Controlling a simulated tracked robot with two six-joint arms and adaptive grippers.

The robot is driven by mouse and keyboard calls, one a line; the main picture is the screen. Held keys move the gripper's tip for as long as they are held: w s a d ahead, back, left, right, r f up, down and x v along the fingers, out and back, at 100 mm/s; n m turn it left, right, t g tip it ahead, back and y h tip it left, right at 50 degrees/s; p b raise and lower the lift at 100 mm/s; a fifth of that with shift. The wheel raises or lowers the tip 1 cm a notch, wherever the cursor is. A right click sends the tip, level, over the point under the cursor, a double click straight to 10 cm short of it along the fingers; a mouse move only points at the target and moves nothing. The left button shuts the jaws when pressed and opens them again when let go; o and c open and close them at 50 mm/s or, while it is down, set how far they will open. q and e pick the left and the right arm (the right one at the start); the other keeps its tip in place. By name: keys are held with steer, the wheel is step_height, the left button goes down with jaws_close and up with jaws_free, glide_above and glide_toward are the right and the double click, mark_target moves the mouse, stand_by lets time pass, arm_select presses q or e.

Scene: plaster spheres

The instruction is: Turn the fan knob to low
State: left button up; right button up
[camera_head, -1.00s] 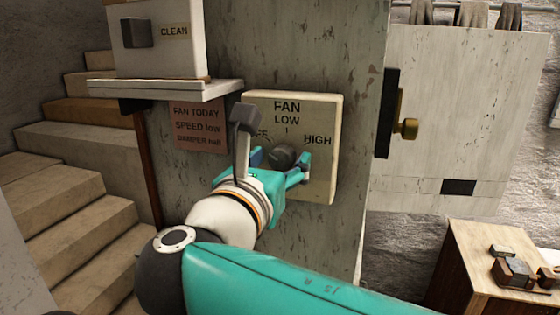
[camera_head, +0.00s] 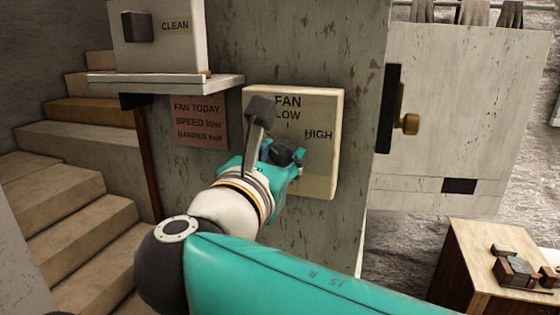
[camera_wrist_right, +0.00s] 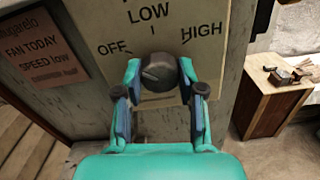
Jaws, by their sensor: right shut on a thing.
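The cream fan panel (camera_head: 320,165) is on the grey post, lettered LOW at the top and HIGH at the right. OFF shows at the left in the wrist view. The dark round fan knob (camera_wrist_right: 158,71) sits below LOW, and it also shows in the head view (camera_head: 287,149). My right gripper (camera_wrist_right: 159,78), teal, is shut on the knob with one finger on each side. I cannot clearly tell where the knob points. In the head view my wrist hides the OFF lettering. My left gripper is not in view.
A reddish note (camera_head: 200,122) reads FAN TODAY, SPEED low, DAMPER half. Above it a shelf (camera_head: 170,88) carries a box marked CLEAN (camera_head: 180,55). A panel with a brass knob (camera_head: 408,124) is at right. A wooden cabinet (camera_head: 465,265) stands lower right, and steps (camera_head: 60,200) are at left.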

steer(key=m+b, duration=0.2)
steer(key=m, duration=0.1)
steer(key=m+b, duration=0.1)
steer(key=m, duration=0.1)
steer(key=shift+f, duration=0.25)
steer(key=shift+a+r+m+b, duration=0.1)
steer(key=shift+m+b, duration=1.05)
steer(key=shift+m, duration=1.35)
steer(key=o, duration=1.1)
steer(key=shift+o, duration=0.2)
steer(key=shift+r, duration=0.1)
steer(key=shift+s+a, duration=0.15)
steer(key=shift+s, duration=0.45)
steer(key=v, duration=1)
steer(key=shift+s, duration=0.35)
